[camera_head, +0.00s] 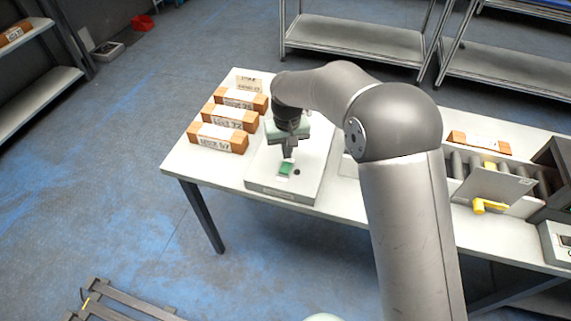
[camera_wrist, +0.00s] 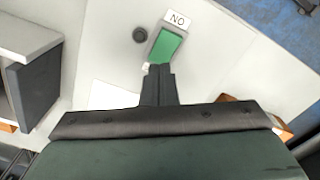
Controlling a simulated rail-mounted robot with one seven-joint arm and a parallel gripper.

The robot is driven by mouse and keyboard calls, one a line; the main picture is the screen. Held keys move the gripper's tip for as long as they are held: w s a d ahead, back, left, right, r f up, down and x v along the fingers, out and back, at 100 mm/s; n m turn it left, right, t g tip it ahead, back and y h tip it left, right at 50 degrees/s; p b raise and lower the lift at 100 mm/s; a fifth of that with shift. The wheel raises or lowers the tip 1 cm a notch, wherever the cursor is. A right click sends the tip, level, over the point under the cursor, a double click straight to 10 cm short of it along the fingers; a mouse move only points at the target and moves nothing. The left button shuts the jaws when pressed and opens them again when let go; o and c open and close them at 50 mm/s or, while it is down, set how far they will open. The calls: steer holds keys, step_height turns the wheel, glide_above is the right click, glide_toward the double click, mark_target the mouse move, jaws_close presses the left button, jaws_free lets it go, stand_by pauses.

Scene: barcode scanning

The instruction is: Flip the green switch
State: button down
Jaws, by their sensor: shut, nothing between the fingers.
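The green switch (camera_head: 286,168) is set in the top of a pale grey box (camera_head: 262,178) near the table's front edge. In the wrist view the green switch (camera_wrist: 165,46) shows just beyond my fingertips, with a white label (camera_wrist: 177,19) above it that shows upside down. My gripper (camera_head: 289,154) points down over the box, just behind the switch. It is shut and empty; in the wrist view the fingertips (camera_wrist: 159,70) are together at the near end of the switch. I cannot tell whether they touch it.
A dark round knob (camera_wrist: 140,34) sits beside the switch. Several brown labelled boxes (camera_head: 217,137) lie to the left on the white table (camera_head: 180,160). At the right are a roller conveyor (camera_head: 460,165), a plate with a yellow handle (camera_head: 489,206) and another brown box (camera_head: 479,143).

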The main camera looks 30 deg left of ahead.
mark_target(287, 164)
step_height(287, 164, up, 4)
steer(key=shift+r+p, duration=0.1)
steer(key=shift+p, duration=0.85)
